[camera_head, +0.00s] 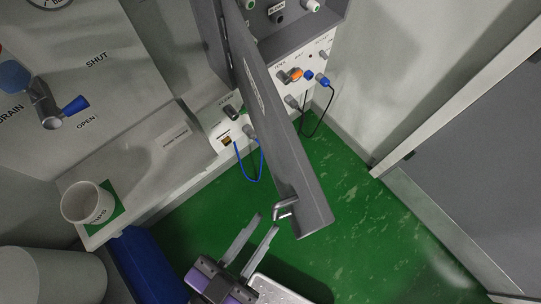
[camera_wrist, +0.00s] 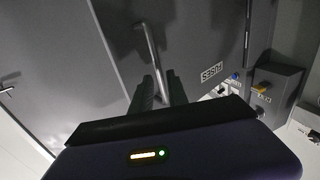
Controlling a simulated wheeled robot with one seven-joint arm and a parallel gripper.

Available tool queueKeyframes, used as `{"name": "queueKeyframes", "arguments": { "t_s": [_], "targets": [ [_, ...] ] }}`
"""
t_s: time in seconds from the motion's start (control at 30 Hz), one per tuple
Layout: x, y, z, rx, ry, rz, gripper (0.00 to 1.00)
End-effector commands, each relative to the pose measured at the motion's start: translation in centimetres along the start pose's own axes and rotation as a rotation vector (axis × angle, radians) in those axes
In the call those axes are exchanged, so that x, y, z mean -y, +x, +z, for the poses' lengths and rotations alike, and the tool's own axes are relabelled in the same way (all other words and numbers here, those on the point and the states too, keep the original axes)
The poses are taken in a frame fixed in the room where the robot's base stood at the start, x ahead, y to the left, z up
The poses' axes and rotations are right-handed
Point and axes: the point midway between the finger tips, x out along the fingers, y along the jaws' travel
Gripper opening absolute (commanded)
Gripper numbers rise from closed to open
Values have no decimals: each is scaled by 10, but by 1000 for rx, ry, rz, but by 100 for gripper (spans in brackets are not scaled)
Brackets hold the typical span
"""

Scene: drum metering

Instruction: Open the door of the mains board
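The mains board (camera_head: 305,40) is a dark grey box at the top, with green and white fittings showing inside. Its dark grey door (camera_head: 272,120) stands swung well open, seen nearly edge-on. A metal bar handle (camera_head: 285,208) sits near the door's free end; it also shows in the wrist view (camera_wrist: 150,48). My gripper (camera_head: 266,221) is at the handle, its two fingers apart. In the wrist view the handle's near end lies in line with the gap between the fingers (camera_wrist: 161,78). Whether they touch it, I cannot tell.
A white panel (camera_head: 285,75) with sockets, plugs and hanging blue and black cables is below the board. Green floor (camera_head: 370,215) is clear to the right.

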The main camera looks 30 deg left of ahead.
Motion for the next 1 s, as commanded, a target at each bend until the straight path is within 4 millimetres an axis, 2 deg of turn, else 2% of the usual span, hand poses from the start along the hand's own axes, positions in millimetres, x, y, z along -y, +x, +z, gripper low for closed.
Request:
{"name": "queueKeyframes", "arguments": {
  "t_s": [0.1, 0.3, 1.0],
  "targets": [
    [1, -18, 2, 2, 1, -2, 20],
    [0, -32, 0, 0, 0, -1, 20],
    [2, -32, 2, 8, 32, -7, 20]
  ]
}}
